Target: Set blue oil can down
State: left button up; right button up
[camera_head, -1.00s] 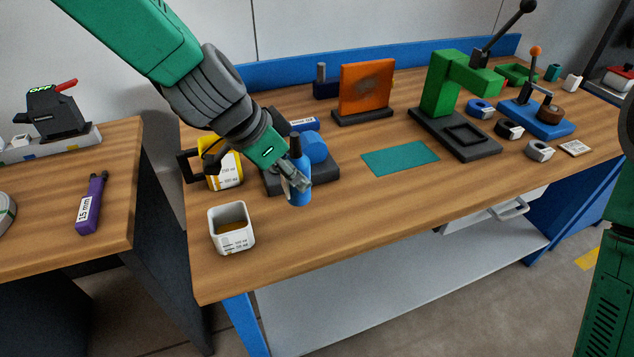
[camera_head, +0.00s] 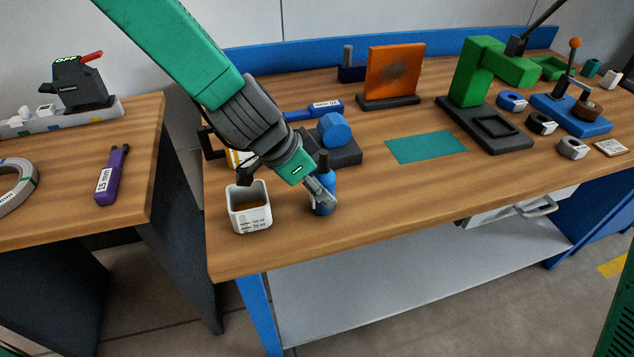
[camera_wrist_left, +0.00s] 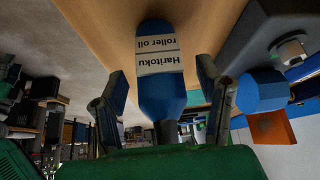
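The blue oil can (camera_head: 327,184), with a dark nozzle on top, appears upright on the wooden bench right of the white beaker. In the left wrist view the can (camera_wrist_left: 165,92) has a white label reading "Haritoku roller oil". My left gripper (camera_head: 322,196) is at the can, its fingers on either side of it. In the left wrist view the left gripper (camera_wrist_left: 162,92) is open, with visible gaps between both fingers and the can. The fingers hide part of the can in the head view. My right gripper is out of view.
The white beaker (camera_head: 250,218) with brown liquid stands close left of the can. A dark block with a blue knob (camera_head: 334,129) is behind it. A teal mat (camera_head: 427,147) lies to the right. The bench's front edge is near; wood right of the can is clear.

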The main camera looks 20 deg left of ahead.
aim_at(322, 177)
pick_arm(q)
jog(key=shift+d+r, duration=0.1)
jog(key=shift+d, duration=0.55)
jog(key=shift+d+r, duration=0.15)
jog(key=shift+r, duration=0.15)
jog(key=v, duration=0.2)
jog(key=shift+r+p, duration=0.35)
jog(key=shift+p, duration=0.05)
jog(key=p+v, duration=0.1)
jog(key=v, duration=0.7)
jog(key=shift+s+a+r+p, duration=0.2)
jog(key=shift+s+a+p, duration=0.1)
jog(key=shift+s+p, duration=0.05)
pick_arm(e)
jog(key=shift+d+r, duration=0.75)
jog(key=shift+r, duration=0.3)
